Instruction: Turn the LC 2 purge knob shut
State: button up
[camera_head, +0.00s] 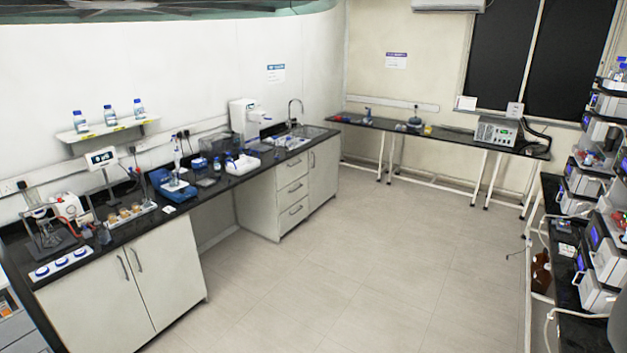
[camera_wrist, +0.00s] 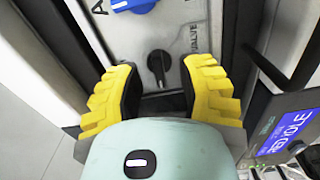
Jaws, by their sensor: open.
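In the wrist view my gripper (camera_wrist: 160,80) is open, its two yellow fingers with dark pads spread apart. A small black knob (camera_wrist: 158,62) on a pale grey panel shows in the gap between the fingertips, with clear space on both sides. Its pointer part hangs downward in the picture. Lettering that reads "VALVE" runs beside it on the right; the rest is hard to read, so I cannot confirm the LC 2 marking. In the head view the instrument stacks (camera_head: 595,235) stand along the right edge; the knob and my gripper do not show there.
A blue knob (camera_wrist: 134,4) sits above the black one at the wrist view's top edge. A lit display (camera_wrist: 287,133) juts in at the right. In the head view, brown bottles (camera_head: 541,270) stand by the right bench, and the floor (camera_head: 350,270) is clear.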

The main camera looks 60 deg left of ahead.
jog(key=shift+d, duration=0.1)
jog(key=shift+c, duration=0.2)
grip_shut()
dwell(0.4)
